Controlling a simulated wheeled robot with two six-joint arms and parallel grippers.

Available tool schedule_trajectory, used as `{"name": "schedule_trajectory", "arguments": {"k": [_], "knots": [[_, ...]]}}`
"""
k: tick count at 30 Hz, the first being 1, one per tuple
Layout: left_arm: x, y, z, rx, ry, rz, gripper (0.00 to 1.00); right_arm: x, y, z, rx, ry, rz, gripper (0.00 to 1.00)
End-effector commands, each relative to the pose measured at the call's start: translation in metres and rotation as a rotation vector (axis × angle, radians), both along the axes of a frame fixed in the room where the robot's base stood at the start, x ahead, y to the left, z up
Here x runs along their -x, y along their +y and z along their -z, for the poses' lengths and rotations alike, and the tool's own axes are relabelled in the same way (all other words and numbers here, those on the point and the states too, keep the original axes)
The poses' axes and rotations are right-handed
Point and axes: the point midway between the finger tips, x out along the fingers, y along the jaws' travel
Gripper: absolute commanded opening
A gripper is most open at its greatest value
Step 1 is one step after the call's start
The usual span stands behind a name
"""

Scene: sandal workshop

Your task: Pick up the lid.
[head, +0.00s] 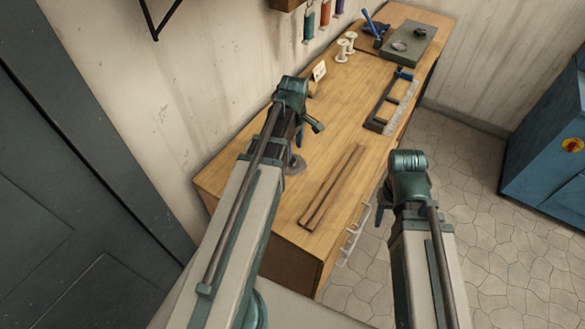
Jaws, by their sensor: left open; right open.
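Wall lies left, tiled floor right. A blue cabinet (548,150) stands far right.

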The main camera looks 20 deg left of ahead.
Motion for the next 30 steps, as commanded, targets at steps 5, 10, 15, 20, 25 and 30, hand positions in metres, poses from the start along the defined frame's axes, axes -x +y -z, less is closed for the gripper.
{"name": "schedule_trajectory", "arguments": {"k": [5, 10, 15, 20, 25, 30], "knots": [[0.0, 0.001, 0.003, 0.0, 0.0, 0.0, 0.65, 0.0, 0.0, 0.003, 0.0, 0.0, 0.0, 0.5], [-0.001, 0.003, 0.019, 0.0, 0.0, -0.001, 0.65, 0.0, 0.0, 0.019, 0.0, 0.0, 0.001, 0.5], [-0.002, 0.005, 0.041, 0.0, 0.0, -0.001, 0.65, 0.0, 0.0, 0.041, 0.0, 0.0, 0.001, 0.5], [-0.002, 0.005, 0.053, 0.0, 0.0, 0.0, 0.65, 0.0, 0.0, 0.053, 0.0, 0.0, 0.001, 0.5], [-0.002, 0.005, 0.051, 0.0, 0.0, 0.0, 0.65, 0.0, 0.0, 0.051, 0.0, 0.0, 0.001, 0.5], [-0.002, 0.005, 0.051, 0.0, 0.0, 0.0, 0.48, 0.0, 0.0, 0.051, 0.0, 0.0, 0.001, 0.5]]}}
